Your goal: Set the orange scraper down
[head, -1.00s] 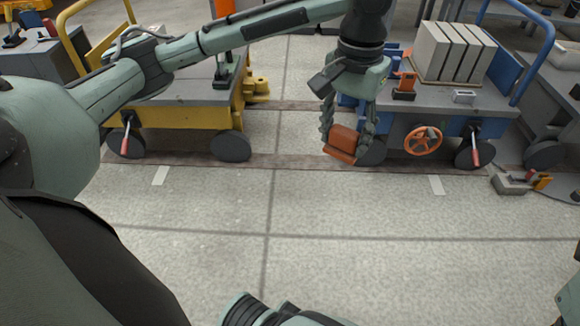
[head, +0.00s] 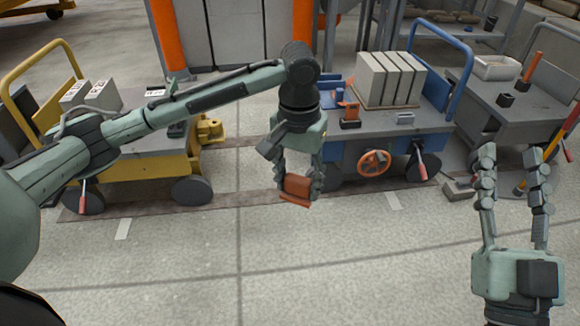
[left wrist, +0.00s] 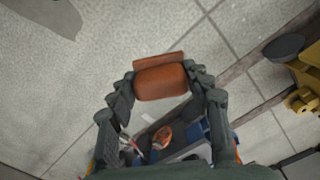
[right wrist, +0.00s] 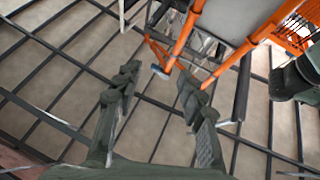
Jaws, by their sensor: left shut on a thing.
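The orange scraper (head: 297,188) is a small brownish-orange block with a thin edge along its lower side. My left gripper (head: 298,180) is shut on it and holds it in the air above the floor, in front of the blue cart (head: 395,140). In the left wrist view the scraper (left wrist: 160,80) sits between the two fingers, and its thin edge points away from the palm. My right gripper (head: 512,160) is raised at the right of the head view, with its fingers apart and nothing between them. The right wrist view also shows its fingers (right wrist: 150,90) apart.
The blue cart carries grey slabs (head: 390,78), an orange tool (head: 350,112) and a small grey block (head: 405,118). A yellow cart (head: 150,175) stands left. A grey table (head: 540,115) stands right. The floor (head: 270,270) in front is clear.

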